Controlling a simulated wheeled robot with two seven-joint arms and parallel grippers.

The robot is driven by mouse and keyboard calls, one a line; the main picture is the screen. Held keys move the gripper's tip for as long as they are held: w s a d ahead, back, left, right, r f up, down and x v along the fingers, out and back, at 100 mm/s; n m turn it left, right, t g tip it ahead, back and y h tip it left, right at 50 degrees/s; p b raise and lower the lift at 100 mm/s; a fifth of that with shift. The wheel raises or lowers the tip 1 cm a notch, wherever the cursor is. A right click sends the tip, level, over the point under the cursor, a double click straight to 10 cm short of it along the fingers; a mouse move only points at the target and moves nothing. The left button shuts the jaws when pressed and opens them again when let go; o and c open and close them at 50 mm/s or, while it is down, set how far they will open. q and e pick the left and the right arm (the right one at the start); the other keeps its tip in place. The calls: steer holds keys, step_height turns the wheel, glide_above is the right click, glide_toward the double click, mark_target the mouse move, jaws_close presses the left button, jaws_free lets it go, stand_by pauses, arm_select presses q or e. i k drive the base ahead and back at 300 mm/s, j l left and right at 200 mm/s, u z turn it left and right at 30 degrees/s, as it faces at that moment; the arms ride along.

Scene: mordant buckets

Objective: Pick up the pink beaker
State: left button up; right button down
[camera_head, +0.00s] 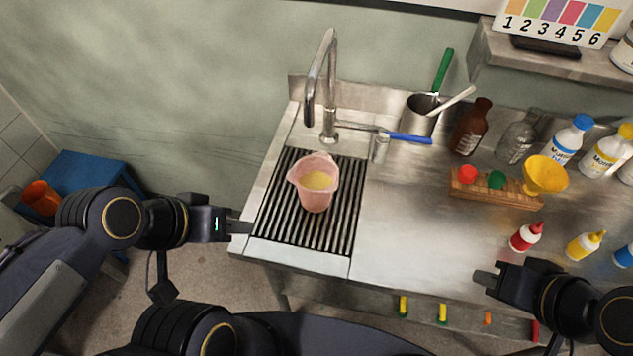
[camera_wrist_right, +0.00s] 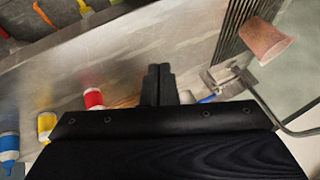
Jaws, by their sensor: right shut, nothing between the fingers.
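The pink beaker (camera_head: 315,195) stands upright on the slatted drain grate (camera_head: 335,236) below the tap, with pale yellow contents. It also shows at the upper right of the right wrist view (camera_wrist_right: 268,40). My left gripper (camera_head: 242,228) is left of and in front of the beaker, near the counter's left edge, apart from it; whether its fingers are open is unclear. My right gripper (camera_head: 484,283) is at the counter's front edge, far right of the beaker. It is shut and empty, and its fingers (camera_wrist_right: 159,84) touch nothing visible.
The tap (camera_head: 320,85) rises behind the beaker. A metal pot (camera_head: 417,115) with tools, a brown bottle (camera_head: 470,126) and a wooden rack (camera_head: 495,190) with a yellow funnel (camera_head: 545,175) stand to the right. A red-capped squeeze bottle (camera_head: 526,237) is behind my right gripper. The middle counter is clear.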

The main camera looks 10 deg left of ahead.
mark_target(315, 176)
steer(key=j, duration=0.5)
steer(key=k+j, duration=0.1)
steer(key=j, duration=0.35)
steer(key=k+j+z, duration=0.1)
steer(key=j, duration=0.4)
steer(key=i+j, duration=0.1)
steer(key=j, duration=0.15)
steer(key=i+j, duration=0.15)
steer(key=j+z, duration=0.05)
